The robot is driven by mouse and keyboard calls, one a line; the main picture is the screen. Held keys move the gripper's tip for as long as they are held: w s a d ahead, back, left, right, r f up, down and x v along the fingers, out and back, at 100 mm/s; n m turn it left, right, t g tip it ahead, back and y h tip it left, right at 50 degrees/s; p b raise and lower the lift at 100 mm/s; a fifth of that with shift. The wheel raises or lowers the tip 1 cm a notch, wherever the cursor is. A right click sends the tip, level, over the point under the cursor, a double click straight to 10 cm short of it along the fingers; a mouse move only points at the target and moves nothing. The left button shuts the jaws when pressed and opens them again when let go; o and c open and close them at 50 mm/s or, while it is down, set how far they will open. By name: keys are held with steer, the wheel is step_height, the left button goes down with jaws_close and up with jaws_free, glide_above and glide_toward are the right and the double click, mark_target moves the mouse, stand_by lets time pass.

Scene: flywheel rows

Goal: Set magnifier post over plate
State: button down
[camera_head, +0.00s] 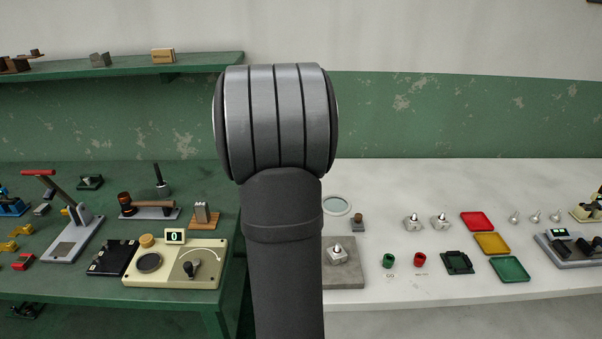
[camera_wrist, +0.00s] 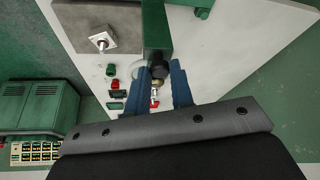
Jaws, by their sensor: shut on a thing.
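My gripper (camera_wrist: 160,90) shows in the wrist view, its blue fingers shut on a dark piece with a round black end (camera_wrist: 158,70). A dark green bar (camera_wrist: 156,28) runs up from it; this looks like the magnifier post, though its full shape cannot be told. A pale round shape beside it may be the lens. In the head view a round lens (camera_head: 337,206) shows just right of my arm, which hides my gripper. The grey square plate (camera_head: 352,277) lies on the white table, with a metal knobbed part (camera_head: 337,255) on it. The plate (camera_wrist: 72,22) is upper left in the wrist view, apart from my fingers.
A small brown block (camera_head: 358,223) stands behind the plate. Green and red cups (camera_head: 389,261), a dark green tray (camera_head: 457,263) and coloured trays (camera_head: 492,243) lie to its right. The green table (camera_head: 190,298) at left holds several devices.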

steer(key=s, duration=1)
steer(key=c, duration=1.3)
jaws_free()
steer(key=shift+s, duration=0.15)
steer(key=shift+o, duration=0.2)
steer(key=shift+r, duration=0.1)
steer(key=v, duration=1.7)
steer(key=shift+a, duration=0.15)
